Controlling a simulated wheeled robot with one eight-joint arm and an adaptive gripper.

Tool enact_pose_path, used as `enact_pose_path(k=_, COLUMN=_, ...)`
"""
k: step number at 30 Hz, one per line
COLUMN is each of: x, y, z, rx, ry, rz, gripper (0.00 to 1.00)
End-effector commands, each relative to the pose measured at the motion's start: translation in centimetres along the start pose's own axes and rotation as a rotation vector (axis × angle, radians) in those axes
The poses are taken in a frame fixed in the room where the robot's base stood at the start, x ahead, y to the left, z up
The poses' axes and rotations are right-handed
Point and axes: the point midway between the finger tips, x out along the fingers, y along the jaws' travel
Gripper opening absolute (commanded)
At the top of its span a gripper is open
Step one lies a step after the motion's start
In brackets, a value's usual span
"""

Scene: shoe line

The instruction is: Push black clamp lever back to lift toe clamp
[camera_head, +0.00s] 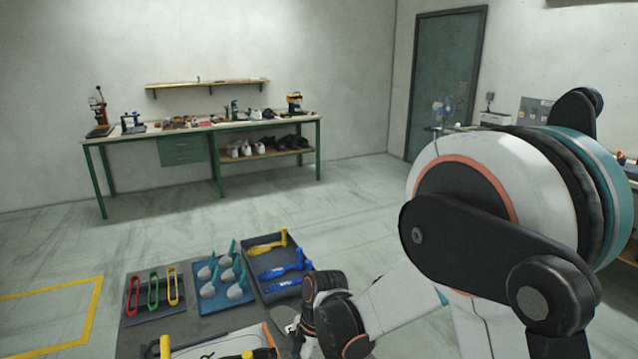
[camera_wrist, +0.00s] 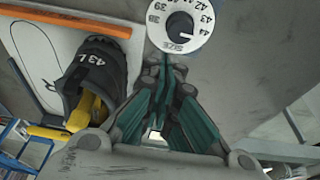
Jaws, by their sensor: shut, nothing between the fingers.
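My gripper (camera_wrist: 165,65) is shut and empty in the wrist view, its teal fingers together just below a white size dial (camera_wrist: 180,24). Left of the fingers is a black shoe (camera_wrist: 97,72) marked 43 L with a yellow form (camera_wrist: 92,108) inside. I cannot pick out the clamp lever or toe clamp for certain. In the head view a thin dark bar (camera_head: 200,341) runs across the near bench beside a yellow upright part (camera_head: 165,347); I cannot tell if it is the lever. My arm hides the bench's right side there.
A white board (camera_wrist: 40,60) with an orange bar (camera_wrist: 70,18) lies left of the shoe. On the near bench stand a tray of coloured frames (camera_head: 152,312), a blue tray (camera_head: 208,312) and a dark tray with yellow and blue tools (camera_head: 252,272). A green-legged workbench (camera_head: 100,140) stands far off.

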Motion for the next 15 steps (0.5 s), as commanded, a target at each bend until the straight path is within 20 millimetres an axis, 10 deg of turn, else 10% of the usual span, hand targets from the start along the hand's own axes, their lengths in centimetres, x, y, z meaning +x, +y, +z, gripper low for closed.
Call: enact_pose_path(k=15, x=-3.9, y=0.0, z=-1.0, rx=0.000, ry=0.000, rz=0.000, gripper=0.00)
